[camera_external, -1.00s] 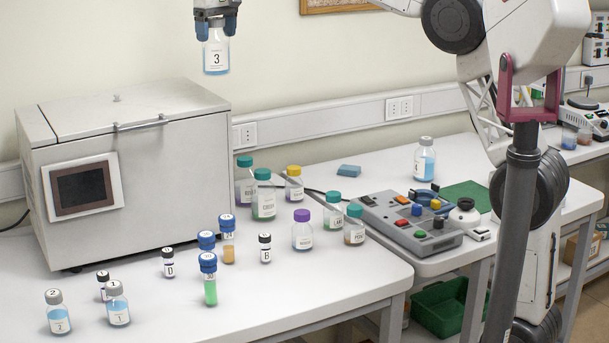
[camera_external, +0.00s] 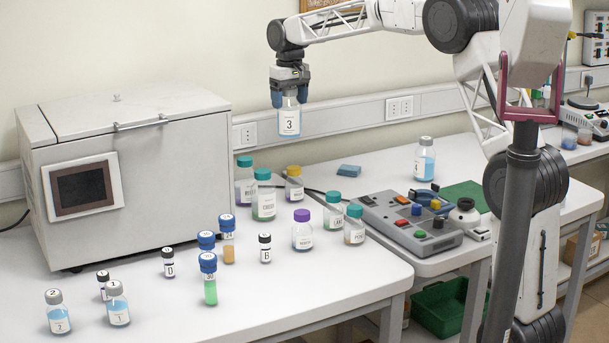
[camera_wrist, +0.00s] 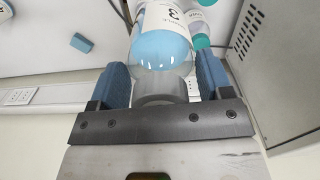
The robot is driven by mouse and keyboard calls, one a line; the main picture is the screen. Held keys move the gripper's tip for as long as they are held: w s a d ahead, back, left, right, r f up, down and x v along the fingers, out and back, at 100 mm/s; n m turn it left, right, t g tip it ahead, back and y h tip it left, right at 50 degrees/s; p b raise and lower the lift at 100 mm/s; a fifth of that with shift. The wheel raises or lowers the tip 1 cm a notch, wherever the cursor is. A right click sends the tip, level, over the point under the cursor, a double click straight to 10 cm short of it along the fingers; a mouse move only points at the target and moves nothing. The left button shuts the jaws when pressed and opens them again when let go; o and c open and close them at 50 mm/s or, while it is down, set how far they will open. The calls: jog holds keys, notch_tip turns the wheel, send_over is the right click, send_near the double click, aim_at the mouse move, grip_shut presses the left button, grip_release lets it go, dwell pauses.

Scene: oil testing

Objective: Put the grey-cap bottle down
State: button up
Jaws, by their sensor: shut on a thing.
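The grey-cap bottle (camera_external: 289,122), labelled 3 with light blue liquid, hangs upright in the air in the external view. My gripper (camera_external: 289,96) is shut on its cap from above. In the wrist view the bottle (camera_wrist: 163,48) and its grey cap sit between the two blue fingers of my gripper (camera_wrist: 163,88). The bottle is well above the bench, in front of the back wall and over the group of teal-cap and yellow-cap bottles. Other grey-cap bottles stand on the benches: one labelled 4 (camera_external: 424,160) at right, and two (camera_external: 58,312) (camera_external: 118,304) at front left.
A large grey box (camera_external: 150,170) with a screen stands at left. A grey device with coloured buttons (camera_external: 410,222) and a green mat (camera_external: 466,196) are on the right bench. A purple-cap bottle (camera_external: 302,232) and several vials stand on the left bench, whose front right is clear.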

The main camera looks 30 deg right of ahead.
jog(key=d+f+m, duration=0.3)
jog(key=d+f, duration=0.8)
jog(key=d, duration=0.4)
jog(key=w+d+m, duration=0.2)
jog(key=d+m, duration=0.7)
jog(key=d, duration=0.9)
jog(key=shift+w+f, duration=0.15)
jog(key=shift+d, duration=0.1)
jog(key=shift+f, duration=2.5)
jog(key=shift+f, duration=2.55)
jog(key=shift+f, duration=0.1)
